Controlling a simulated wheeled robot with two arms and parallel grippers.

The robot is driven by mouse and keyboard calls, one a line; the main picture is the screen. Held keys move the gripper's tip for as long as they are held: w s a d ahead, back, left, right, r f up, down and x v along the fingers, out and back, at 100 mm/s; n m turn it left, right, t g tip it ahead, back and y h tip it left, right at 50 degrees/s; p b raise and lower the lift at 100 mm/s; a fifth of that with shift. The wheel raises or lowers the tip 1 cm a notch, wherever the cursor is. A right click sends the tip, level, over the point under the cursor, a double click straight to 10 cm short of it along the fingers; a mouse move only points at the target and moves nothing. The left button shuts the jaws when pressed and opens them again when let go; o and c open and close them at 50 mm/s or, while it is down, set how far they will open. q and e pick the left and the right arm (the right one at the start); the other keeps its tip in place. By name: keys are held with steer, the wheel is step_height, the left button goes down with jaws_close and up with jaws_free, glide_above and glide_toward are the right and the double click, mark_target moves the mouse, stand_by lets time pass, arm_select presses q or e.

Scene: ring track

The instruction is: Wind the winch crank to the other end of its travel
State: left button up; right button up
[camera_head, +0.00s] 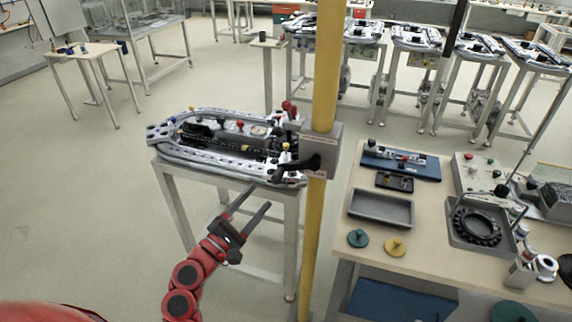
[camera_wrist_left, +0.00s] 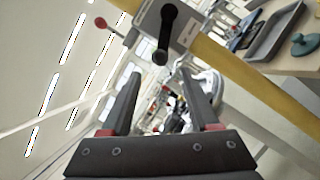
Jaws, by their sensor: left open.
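The winch is a grey box (camera_head: 325,148) fixed to a yellow post (camera_head: 326,75). Its black crank (camera_head: 312,162) points left and slightly down in the head view, with its grip toward the ring track. In the left wrist view, the crank's round hub (camera_wrist_left: 169,13) sits on the grey box (camera_wrist_left: 188,28), and the black grip (camera_wrist_left: 160,55) hangs below it. My left gripper (camera_head: 259,197) is open and empty, lower left of the crank and apart from it. In the wrist view, the grip shows beyond the gap between my fingers (camera_wrist_left: 160,78). My right gripper is not visible.
A ring track (camera_head: 205,165) on a metal-legged stand is just left of the post. A bench (camera_head: 350,240) with a grey tray (camera_head: 380,208) and small parts stands right of the post. A red-knobbed lever (camera_wrist_left: 100,22) shows in the wrist view. Floor at lower left is clear.

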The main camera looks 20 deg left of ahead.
mark_target(285, 167)
arm_select(q)
steer(key=p+x, duration=0.3)
steer(key=x, duration=0.8)
steer(key=shift+s+d+r, duration=0.1)
steer(key=shift+w+d, duration=0.15)
steer(key=shift+w, duration=0.4)
jaws_close()
steer(key=shift+r, duration=0.1)
